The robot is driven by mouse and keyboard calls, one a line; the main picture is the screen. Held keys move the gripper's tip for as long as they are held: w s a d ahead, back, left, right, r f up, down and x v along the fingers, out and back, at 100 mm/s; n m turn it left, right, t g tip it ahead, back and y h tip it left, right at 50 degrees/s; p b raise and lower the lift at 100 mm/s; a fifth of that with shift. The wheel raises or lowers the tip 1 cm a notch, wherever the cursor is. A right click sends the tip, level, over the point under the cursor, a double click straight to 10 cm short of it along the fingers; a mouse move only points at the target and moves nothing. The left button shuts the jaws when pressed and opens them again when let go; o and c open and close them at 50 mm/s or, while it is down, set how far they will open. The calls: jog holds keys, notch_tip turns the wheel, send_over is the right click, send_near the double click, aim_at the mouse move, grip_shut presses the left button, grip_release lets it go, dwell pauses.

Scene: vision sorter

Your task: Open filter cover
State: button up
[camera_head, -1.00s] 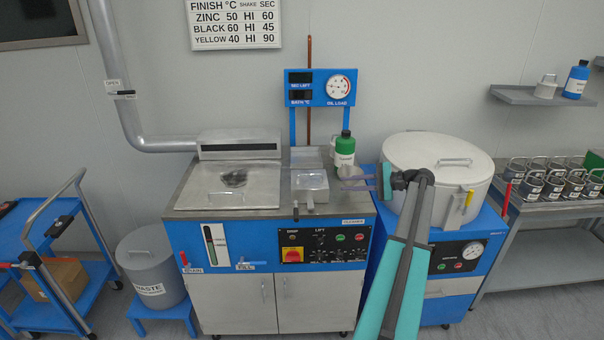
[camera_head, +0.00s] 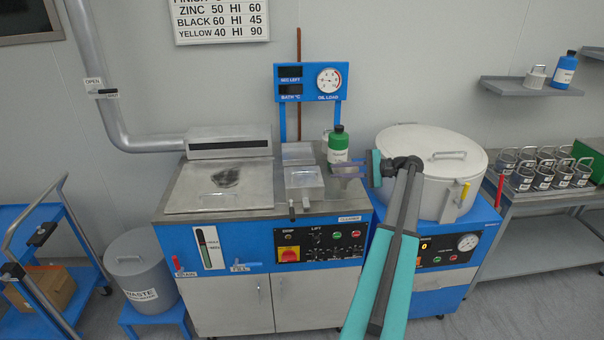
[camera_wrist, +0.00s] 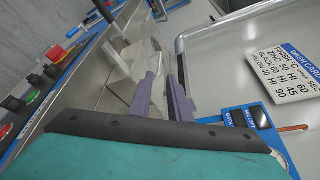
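A small pale box-shaped cover (camera_head: 304,179) sits on the steel top of the blue machine, with a short lever or handle at its front; I cannot tell for sure that it is the filter cover. A second pale flat-topped piece (camera_head: 297,153) is behind it. A pale boxy shape (camera_wrist: 122,68) lies beyond and left of the fingers. I see nothing held.
A green-and-white bottle (camera_head: 338,145) stands close behind my gripper. A large round lidded drum (camera_head: 430,150) is to the right. A closed steel lid (camera_head: 222,186) covers the left of the machine. The gauge panel (camera_head: 309,83) rises behind.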

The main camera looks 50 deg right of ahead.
aim_at(308, 172)
jog(key=p+x, duration=0.4)
jog(key=x, duration=0.9)
jog(key=shift+w+p, duration=0.15)
jog(key=shift+p, duration=0.25)
grip_shut()
